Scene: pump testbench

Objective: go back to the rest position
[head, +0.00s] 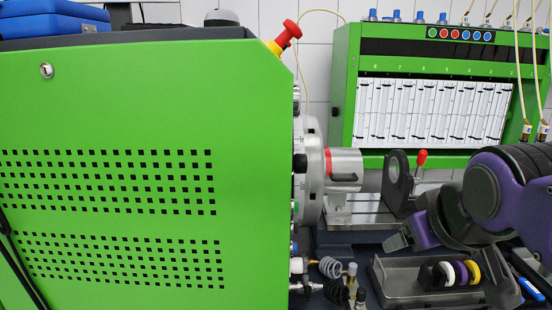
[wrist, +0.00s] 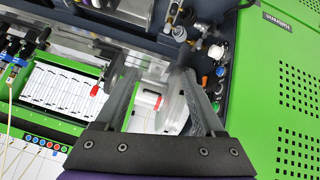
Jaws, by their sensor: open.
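My gripper (wrist: 158,76) is open in the wrist view, with its two dark fingers spread apart and nothing held between them. Through the gap I see the silver pump mount with a red band (wrist: 148,98), farther off behind the fingers. In the head view my purple and black arm comes in from the right, its gripper end (head: 412,232) near the bench, in front of the metal rail and above the left part of the grey tray.
A large green housing (head: 130,100) fills the left side of the head view. A green cabinet with white gauge columns (head: 435,112) stands behind. A dark bracket (head: 398,178) with a red-knobbed lever (head: 421,160) and a grey tray (head: 400,290) with coloured rings (head: 460,272) are near my arm.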

